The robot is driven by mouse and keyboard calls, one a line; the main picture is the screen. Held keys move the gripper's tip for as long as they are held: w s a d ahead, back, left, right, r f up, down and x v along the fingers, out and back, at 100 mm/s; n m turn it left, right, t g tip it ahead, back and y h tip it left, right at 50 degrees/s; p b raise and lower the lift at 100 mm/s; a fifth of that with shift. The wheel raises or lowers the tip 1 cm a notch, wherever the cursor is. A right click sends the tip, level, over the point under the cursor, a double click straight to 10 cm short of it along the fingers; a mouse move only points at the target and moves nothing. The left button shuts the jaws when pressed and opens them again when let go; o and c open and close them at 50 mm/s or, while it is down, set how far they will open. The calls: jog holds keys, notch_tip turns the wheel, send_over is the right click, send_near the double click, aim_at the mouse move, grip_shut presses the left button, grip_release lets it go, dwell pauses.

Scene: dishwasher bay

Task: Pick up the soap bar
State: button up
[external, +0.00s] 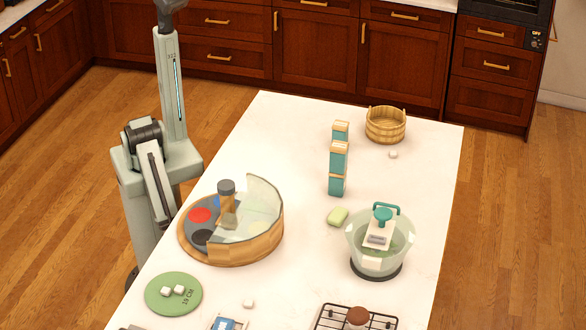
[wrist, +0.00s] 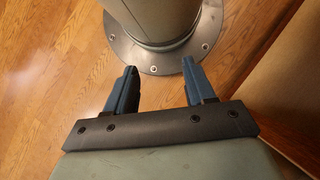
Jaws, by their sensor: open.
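A pale green rounded block, which looks like the soap bar (external: 338,216), lies flat on the white counter (external: 300,130) in the external view. It sits left of a clear bowl and in front of a teal stack. My gripper (wrist: 159,68) is open in the wrist view, with two blue fingers apart and nothing between them. It points down at the wooden floor beside my round base plate. In the external view my arm is folded down at the counter's left edge, far left of the soap bar, and my fingers cannot be made out there. The soap bar is not in the wrist view.
A clear bowl (external: 353,246) with a teal-handled item stands right of the soap. Teal blocks (external: 339,165) stand behind it. A round wooden tray (external: 245,248) with a clear curved screen lies between my arm and the soap. A wire rack (external: 328,318) is in front.

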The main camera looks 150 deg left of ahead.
jog(key=shift+o, duration=0.3)
jog(key=o, duration=0.8)
